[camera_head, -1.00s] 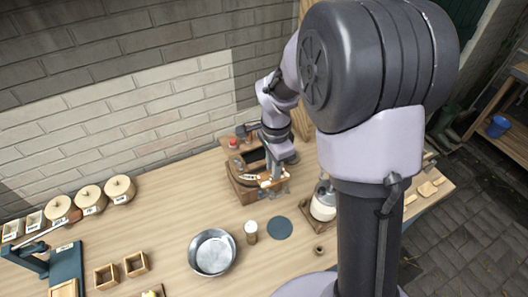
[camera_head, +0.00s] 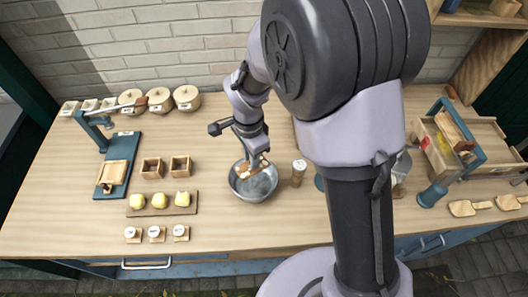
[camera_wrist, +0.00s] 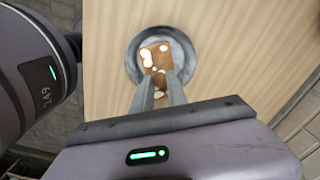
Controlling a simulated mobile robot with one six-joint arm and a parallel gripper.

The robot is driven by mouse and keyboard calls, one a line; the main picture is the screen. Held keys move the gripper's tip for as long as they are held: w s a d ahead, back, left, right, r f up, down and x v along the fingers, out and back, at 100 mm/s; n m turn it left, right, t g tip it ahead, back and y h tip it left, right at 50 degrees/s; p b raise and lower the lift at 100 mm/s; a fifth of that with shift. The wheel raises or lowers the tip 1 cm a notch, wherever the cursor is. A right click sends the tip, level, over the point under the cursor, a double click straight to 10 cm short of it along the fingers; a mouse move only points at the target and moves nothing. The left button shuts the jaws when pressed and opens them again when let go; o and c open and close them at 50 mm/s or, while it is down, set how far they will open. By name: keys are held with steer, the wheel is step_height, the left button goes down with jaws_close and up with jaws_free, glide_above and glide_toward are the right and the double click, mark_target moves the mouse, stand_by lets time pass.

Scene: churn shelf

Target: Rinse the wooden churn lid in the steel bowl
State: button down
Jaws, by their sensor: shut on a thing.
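The steel bowl (camera_head: 240,190) stands on the wooden table, left of my arm's column. My gripper (camera_head: 257,158) points down over the bowl and is shut on the wooden churn lid (camera_head: 250,169). In the wrist view the lid (camera_wrist: 150,68) is a brown wooden piece with white blobs on its face. It lies within the outline of the bowl (camera_wrist: 183,42), beyond my fingertips (camera_wrist: 157,84). The lid looks to be at or just above the bowl's mouth; I cannot tell whether it touches the bowl or any water.
Lidded pots (camera_head: 187,98) line the wall. The table front of the bowl is clear.

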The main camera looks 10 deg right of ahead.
steer(key=shift+d+f+b, duration=0.1)
steer(key=shift+f+b, duration=0.25)
steer(key=shift+f, duration=0.2)
step_height(320, 180, down, 9)
steer(key=b, duration=0.7)
steer(key=shift+f, duration=0.1)
steer(key=shift+w, duration=0.1)
steer(key=shift+a+b, duration=0.3)
steer(key=shift+d, duration=0.1)
steer(key=shift+d, duration=0.25)
steer(key=shift+a, duration=0.35)
steer(key=shift+r, duration=0.2)
